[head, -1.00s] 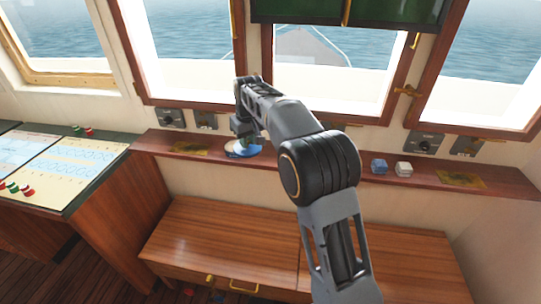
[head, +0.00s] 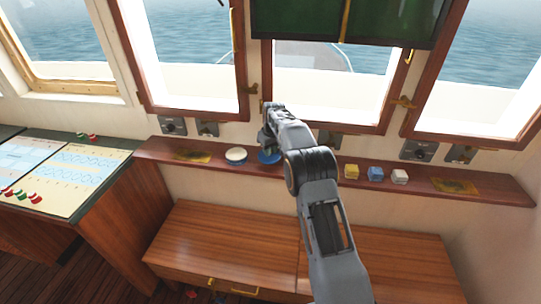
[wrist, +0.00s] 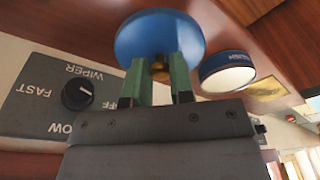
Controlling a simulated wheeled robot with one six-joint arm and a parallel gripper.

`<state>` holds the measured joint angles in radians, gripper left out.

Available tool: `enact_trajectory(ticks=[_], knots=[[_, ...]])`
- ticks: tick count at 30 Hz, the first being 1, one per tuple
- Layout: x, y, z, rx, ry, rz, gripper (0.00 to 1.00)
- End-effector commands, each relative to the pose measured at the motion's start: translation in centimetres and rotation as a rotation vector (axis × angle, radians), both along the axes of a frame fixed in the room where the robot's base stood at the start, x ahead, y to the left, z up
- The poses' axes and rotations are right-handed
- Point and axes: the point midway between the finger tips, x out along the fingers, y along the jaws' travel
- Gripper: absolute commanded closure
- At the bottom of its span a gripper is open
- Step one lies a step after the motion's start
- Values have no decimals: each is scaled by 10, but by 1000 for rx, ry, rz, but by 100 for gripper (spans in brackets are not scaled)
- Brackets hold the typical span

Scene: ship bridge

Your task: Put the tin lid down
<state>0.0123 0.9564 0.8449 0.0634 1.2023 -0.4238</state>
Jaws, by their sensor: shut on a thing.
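The round blue tin lid (head: 268,156) is at the shelf, just right of the tin. My gripper (head: 267,142) is above it. In the wrist view the green fingers of my gripper (wrist: 161,82) are shut on the small brass knob of the blue lid (wrist: 158,34). I cannot tell whether the lid touches the shelf or hangs just above it. The tin (head: 236,155) stands open on the shelf, with a pale top and a blue side. It also shows in the wrist view (wrist: 228,74), apart from the lid.
The narrow wooden shelf (head: 330,171) runs under the windows. Yellow (head: 351,171), blue (head: 376,174) and white (head: 400,177) blocks stand to the right of my arm. A wiper switch panel (wrist: 75,95) is close to my gripper. A chart desk (head: 60,170) is at the left.

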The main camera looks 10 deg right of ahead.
Motion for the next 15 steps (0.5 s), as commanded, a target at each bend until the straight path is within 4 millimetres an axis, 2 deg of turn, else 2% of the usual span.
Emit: enact_trajectory(ticks=[9, 15], knots=[[2, -3, -33, 0, 3, -1, 100], [3, -3, -36, 0, 0, -1, 100]])
